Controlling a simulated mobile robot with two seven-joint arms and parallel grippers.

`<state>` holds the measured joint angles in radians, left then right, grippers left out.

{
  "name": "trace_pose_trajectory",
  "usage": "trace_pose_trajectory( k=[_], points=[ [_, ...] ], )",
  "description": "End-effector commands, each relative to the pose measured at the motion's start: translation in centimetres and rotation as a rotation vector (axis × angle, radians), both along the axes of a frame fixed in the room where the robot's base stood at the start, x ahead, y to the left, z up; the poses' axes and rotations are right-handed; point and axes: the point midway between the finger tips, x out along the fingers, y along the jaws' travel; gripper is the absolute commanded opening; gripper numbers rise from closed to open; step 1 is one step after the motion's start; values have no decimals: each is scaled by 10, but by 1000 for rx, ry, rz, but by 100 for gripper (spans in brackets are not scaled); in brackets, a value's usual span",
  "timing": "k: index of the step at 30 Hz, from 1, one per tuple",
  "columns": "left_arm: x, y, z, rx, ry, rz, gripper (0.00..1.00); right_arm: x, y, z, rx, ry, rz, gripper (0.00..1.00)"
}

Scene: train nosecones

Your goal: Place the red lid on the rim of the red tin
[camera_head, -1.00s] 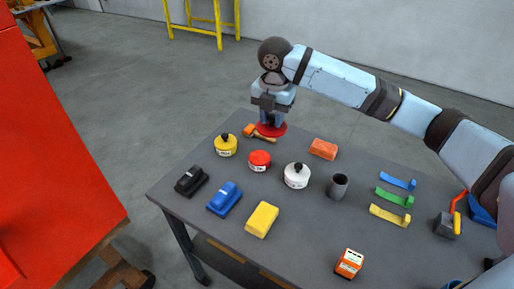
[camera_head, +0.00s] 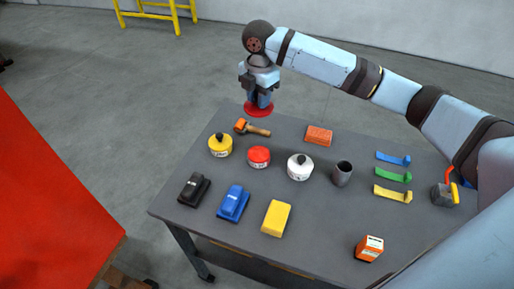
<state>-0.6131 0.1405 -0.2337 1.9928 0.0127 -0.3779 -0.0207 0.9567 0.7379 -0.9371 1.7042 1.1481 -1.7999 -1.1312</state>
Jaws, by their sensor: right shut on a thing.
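The red lid (camera_head: 258,111) is a flat red disc held level under my right gripper (camera_head: 260,98), which is shut on it. The lid is above the table's far edge, beyond and apart from the tins. The red tin (camera_head: 259,158) stands upright on the table between a yellow tin and a white tin. Its top looks red; whether it is open is too small to tell. My left gripper is not in view.
On the grey table (camera_head: 320,228) are a yellow tin (camera_head: 220,147), a white tin (camera_head: 299,169), an orange-headed mallet (camera_head: 255,129), an orange brick (camera_head: 318,136), a dark cup (camera_head: 342,174) and several coloured blocks. A red surface (camera_head: 50,200) is at left.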

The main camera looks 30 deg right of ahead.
Motion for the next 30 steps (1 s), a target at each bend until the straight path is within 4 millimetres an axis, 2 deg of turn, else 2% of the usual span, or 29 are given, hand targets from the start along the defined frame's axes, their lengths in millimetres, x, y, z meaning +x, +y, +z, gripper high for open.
trace_pose_trajectory(
  k=[9, 15, 25, 30],
  points=[
    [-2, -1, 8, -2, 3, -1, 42, -2, -1, -83, -3, 4, 0, 1],
    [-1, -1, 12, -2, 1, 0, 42, -1, 0, -128, -1, 3, 0, 1],
    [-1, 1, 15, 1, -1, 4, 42, -1, 0, -158, -2, 2, 2, 1],
    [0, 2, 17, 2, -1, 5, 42, -1, 0, -184, -1, 3, 1, 1]
  ],
)
